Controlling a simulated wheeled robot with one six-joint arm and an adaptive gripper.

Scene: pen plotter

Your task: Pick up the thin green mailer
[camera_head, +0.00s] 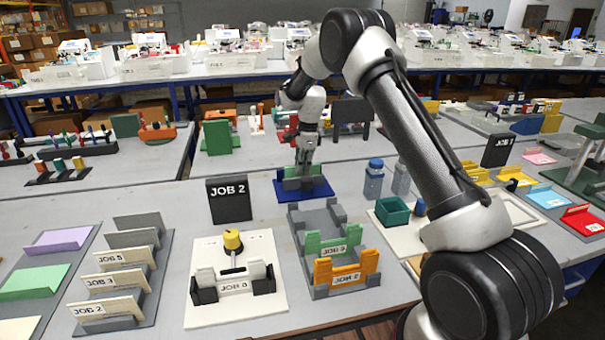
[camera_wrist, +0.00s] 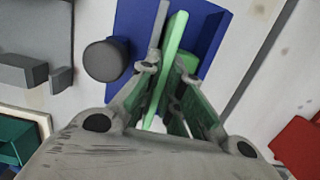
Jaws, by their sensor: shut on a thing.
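The thin green mailer (camera_wrist: 174,42) stands on edge between the fingers of my gripper (camera_wrist: 168,76) in the wrist view. A thin grey upright piece (camera_wrist: 158,24) is close beside it on the left. Both are over a blue holder (camera_wrist: 210,35). In the head view my gripper (camera_head: 304,163) points down at the blue holder (camera_head: 290,193), with green showing just below the fingers. My gripper is shut on the mailer. Its lower edge is hidden, so I cannot tell whether it is clear of the holder.
A blue bottle (camera_head: 374,182) stands to the right of the holder. A black JOB 2 sign (camera_head: 229,200) stands to the left. A grey rack (camera_head: 316,217) with green and orange holders is in front. A dark round top (camera_wrist: 105,60) is close left of my fingers in the wrist view.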

